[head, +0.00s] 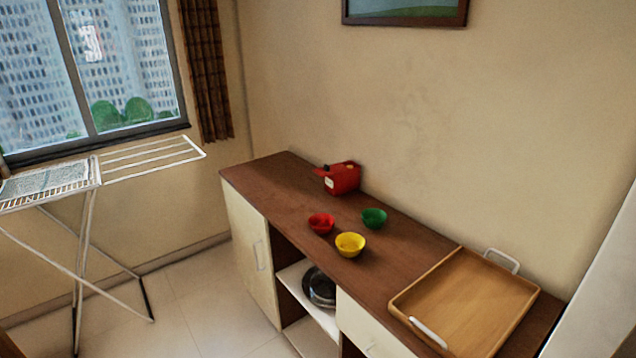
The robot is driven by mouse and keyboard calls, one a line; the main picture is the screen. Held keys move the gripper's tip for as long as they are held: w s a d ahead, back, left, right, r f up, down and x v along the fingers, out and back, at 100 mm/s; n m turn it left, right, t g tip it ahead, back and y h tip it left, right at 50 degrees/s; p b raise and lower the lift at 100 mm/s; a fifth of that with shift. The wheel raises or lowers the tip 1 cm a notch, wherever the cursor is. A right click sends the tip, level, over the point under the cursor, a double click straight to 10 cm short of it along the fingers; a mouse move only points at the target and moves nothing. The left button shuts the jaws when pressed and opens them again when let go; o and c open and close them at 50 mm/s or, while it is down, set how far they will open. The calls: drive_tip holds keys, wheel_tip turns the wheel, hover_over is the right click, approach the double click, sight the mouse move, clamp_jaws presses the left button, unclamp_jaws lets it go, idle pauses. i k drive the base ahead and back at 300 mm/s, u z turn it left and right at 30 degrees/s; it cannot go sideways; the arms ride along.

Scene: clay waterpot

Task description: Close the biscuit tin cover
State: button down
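No biscuit tin shows clearly. A small red container (343,180) with a pale label stands at the back of the brown counter (262,176), close to the wall. A darker red part juts out from its upper left. It is too small to tell whether this is the tin or whether that part is a raised cover. My gripper is not in view.
Red (321,223), yellow (350,244) and green (374,218) bowls stand on the counter. A wooden tray (408,291) with white handles lies at its right. A metal pot (320,288) sits on the shelf below. A drying rack (88,215) stands left; floor between is clear.

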sight(334, 168)
drive_tip(key=u, duration=0.75)
drive_tip(key=i, duration=2.55)
drive_tip(key=z, duration=0.65)
